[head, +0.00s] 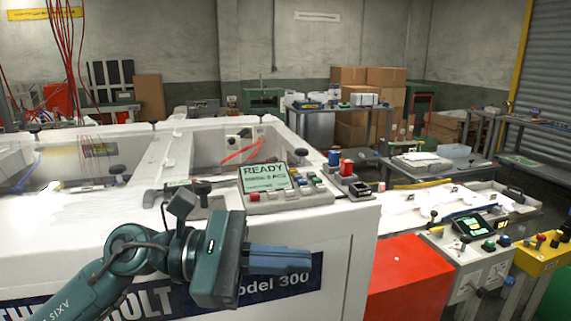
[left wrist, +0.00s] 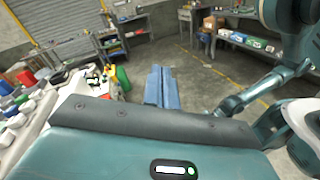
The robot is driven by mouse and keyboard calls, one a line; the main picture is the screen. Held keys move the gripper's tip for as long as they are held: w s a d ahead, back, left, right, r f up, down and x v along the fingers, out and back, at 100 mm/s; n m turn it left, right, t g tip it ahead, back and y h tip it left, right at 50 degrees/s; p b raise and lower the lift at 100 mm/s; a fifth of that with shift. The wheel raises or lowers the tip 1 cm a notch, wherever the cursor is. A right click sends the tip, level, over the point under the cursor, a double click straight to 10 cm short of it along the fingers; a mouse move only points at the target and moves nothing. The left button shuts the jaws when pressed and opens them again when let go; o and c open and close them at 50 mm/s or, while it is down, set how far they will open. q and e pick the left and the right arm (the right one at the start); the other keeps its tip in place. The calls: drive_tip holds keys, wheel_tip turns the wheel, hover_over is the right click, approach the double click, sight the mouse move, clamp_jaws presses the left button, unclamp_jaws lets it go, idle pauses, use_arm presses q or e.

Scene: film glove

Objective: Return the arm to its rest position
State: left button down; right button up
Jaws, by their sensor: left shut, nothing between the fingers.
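My left gripper (head: 308,261) shows in the head view in front of the white machine's front panel, its blue fingers together and pointing right. Nothing is between the fingers. My left arm (head: 80,290) comes in from the lower left. In the left wrist view the closed blue fingers of the left gripper (left wrist: 162,88) point away over the grey floor. My right gripper is not clearly in view.
The white machine (head: 350,240) has a control panel (head: 285,186) with a screen reading READY just above the gripper. A red box (head: 410,270) and a second control box (head: 475,250) stand to the right. Open floor (left wrist: 185,70) shows beyond the fingers.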

use_arm(q)
drive_tip(key=w+a+f+m+t+y, duration=0.25)
drive_tip(key=f+m+t, duration=0.35)
drive_tip(key=m, duration=0.4)
drive_tip(key=w+a+f+m+t+y, duration=0.1)
drive_tip(key=a+f+m+t+y, duration=0.4)
drive_tip(key=m, duration=0.6)
drive_tip(key=w+a+f+m+t, duration=0.2)
drive_tip(key=f+m+t, duration=0.6)
drive_tip(key=m, duration=0.2)
drive_tip(key=s+a+f+n+g+y, duration=0.2)
drive_tip(key=s+f+n, duration=0.5)
drive_tip(key=f, duration=0.4)
drive_tip(key=s+a+f+n+g+y, duration=0.3)
drive_tip(key=s+f+n+g+y, duration=0.2)
drive_tip(key=s+f+n, duration=0.3)
wheel_tip(320, 180, down, 4)
drive_tip(key=shift+a+r+g, duration=0.1)
drive_tip(key=shift+a+g, duration=0.25)
drive_tip(key=shift+g, duration=0.15)
use_arm(e)
drive_tip(key=shift+s+d+f, duration=0.1)
drive_tip(key=shift+s+f, duration=0.25)
drive_tip(key=shift+f, duration=0.35)
